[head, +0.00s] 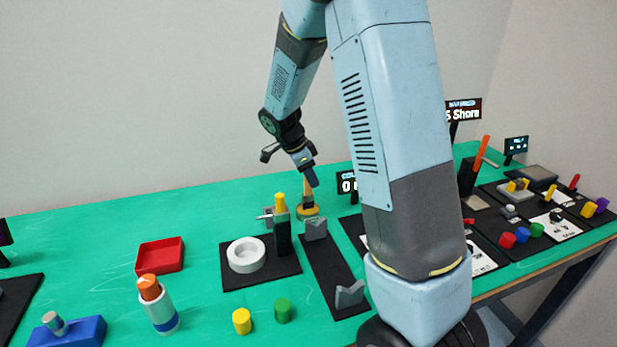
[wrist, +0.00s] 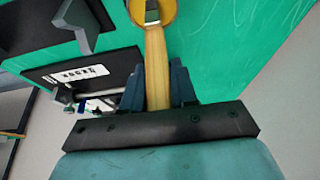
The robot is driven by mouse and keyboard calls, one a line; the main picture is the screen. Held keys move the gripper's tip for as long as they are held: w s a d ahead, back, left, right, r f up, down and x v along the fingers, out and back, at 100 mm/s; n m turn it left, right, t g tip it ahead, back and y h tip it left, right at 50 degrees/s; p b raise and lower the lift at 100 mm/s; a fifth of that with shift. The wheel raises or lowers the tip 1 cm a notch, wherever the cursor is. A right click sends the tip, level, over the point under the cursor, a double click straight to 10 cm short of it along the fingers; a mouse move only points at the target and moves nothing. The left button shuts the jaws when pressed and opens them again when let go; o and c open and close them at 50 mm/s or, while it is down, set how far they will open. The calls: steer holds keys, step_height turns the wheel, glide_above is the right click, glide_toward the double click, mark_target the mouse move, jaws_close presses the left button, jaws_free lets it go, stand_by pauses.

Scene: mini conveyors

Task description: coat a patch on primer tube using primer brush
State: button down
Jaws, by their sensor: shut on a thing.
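My gripper (head: 307,177) points down at the back of the green table. In the wrist view its dark fingers (wrist: 157,88) are shut on the wooden handle of the primer brush (wrist: 156,55). The brush has a metal ferrule, and its lower end is at a round yellow-orange base (wrist: 168,8); the bristles are hidden, and I cannot tell whether the brush is clear of the base. In the head view, the base (head: 308,212) stands behind the grey cradles. A white tube with a blue band and orange top (head: 160,308) stands front left; I cannot tell whether it is the primer tube.
Grey cradles (head: 348,295) stand empty on a black strip. Left of it, a black board holds a white ring (head: 246,255) and a dark block with a yellow top (head: 282,235). A red tray (head: 160,257) lies farther left.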

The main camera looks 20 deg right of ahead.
steer(key=shift+f, duration=0.5)
stand_by(1.3)
steer(key=shift+r, duration=3.55)
